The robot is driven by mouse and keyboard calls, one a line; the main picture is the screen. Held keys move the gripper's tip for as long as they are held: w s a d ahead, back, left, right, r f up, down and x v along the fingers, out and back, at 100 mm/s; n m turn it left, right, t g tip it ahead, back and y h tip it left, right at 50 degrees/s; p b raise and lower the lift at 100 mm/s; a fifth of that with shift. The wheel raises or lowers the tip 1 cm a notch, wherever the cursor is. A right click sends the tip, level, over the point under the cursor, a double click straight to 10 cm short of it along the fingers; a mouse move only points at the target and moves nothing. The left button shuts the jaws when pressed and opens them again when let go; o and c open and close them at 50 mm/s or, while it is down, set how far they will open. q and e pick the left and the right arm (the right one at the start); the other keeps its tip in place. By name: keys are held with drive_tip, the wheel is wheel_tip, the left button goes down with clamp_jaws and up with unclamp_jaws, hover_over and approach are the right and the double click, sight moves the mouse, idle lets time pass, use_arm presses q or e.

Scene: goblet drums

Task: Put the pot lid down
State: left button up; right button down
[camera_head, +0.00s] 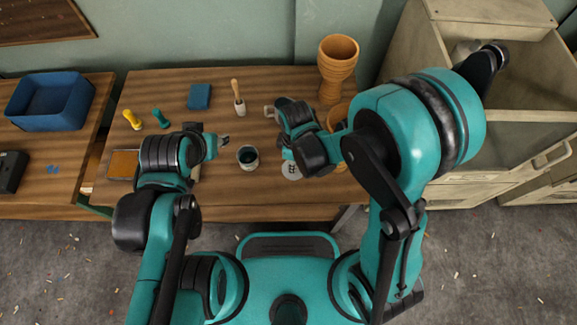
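I cannot clearly make out a pot lid. A pale round disc with small dark holes (291,171) lies near the front of the table, partly under my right arm; I cannot tell whether it is the lid. A small open pot with dark contents (248,157) stands upright to its left. My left gripper (224,140) is above the table, to the left of the small pot and apart from it. My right gripper (270,111) points left over the middle of the table. Its fingers are small here, and whether they hold anything is unclear.
A goblet drum (338,65) stands at the back right, another (339,117) behind my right arm. A cup with a wooden-handled tool (239,105), a blue block (199,96), yellow (132,120) and teal (160,118) handled pieces and an orange-brown panel (123,164) are on the table.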

sight(287, 164)
drive_tip(key=w+a+f, duration=0.2)
drive_tip(key=shift+w+b, duration=0.3)
drive_tip(key=shift+b, duration=0.1)
wheel_tip(287, 164, down, 4)
drive_tip(key=shift+a+f+b, duration=0.1)
drive_tip(key=shift+b, duration=1.1)
drive_tip(key=c, duration=1.4)
unclamp_jaws()
drive_tip(key=shift+o, duration=0.2)
